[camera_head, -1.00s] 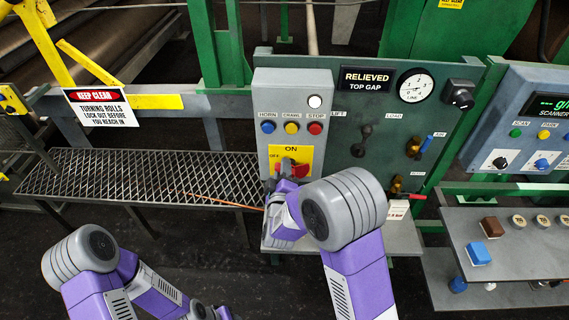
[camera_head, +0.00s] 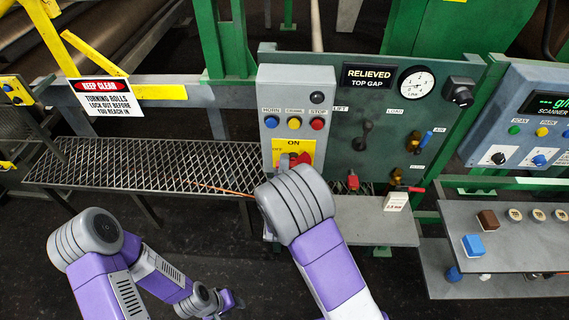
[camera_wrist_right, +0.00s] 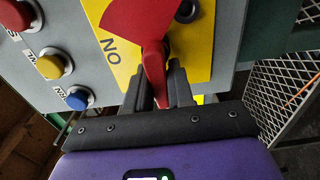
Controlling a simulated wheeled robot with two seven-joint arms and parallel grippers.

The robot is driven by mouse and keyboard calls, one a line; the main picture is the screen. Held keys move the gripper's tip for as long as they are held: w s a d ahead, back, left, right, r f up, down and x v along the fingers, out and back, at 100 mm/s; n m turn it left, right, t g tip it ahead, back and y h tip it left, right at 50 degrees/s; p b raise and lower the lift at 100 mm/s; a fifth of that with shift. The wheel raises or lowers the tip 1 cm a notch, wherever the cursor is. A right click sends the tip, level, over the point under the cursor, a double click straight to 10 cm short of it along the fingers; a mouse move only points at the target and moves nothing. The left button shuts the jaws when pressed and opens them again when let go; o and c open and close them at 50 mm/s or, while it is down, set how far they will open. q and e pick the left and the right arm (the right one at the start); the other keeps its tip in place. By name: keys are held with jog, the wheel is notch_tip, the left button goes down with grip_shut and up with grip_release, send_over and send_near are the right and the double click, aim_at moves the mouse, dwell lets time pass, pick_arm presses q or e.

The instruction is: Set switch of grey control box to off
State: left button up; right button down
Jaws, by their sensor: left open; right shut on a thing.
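The grey control box (camera_head: 281,90) stands at the centre of the head view, with HORN, CRAWL and STOP buttons and a dark lamp (camera_head: 316,97) above them. Its yellow switch plate (camera_head: 281,147) bears ON at the top and OFF at the left; the red switch (camera_head: 304,157) is partly hidden by my right arm. In the right wrist view the red switch handle (camera_wrist_right: 153,68) stands between the fingers of my right gripper (camera_wrist_right: 160,95), which is shut on it. My left gripper (camera_head: 232,299) is open and empty, low in the head view, away from the box.
A mesh shelf (camera_head: 150,165) lies left of the box. The green panel (camera_head: 345,140) to the right carries a lever (camera_head: 366,130), a gauge (camera_head: 417,84) and valves. A grey ledge (camera_head: 370,222) juts out below it. A side table (camera_head: 510,245) stands at right.

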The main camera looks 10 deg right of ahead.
dwell(0.3)
jog(key=c, duration=1.1)
grip_release()
jog(key=v, duration=0.7)
jog(key=shift+s+a, duration=0.1)
jog(key=shift+s, duration=0.2)
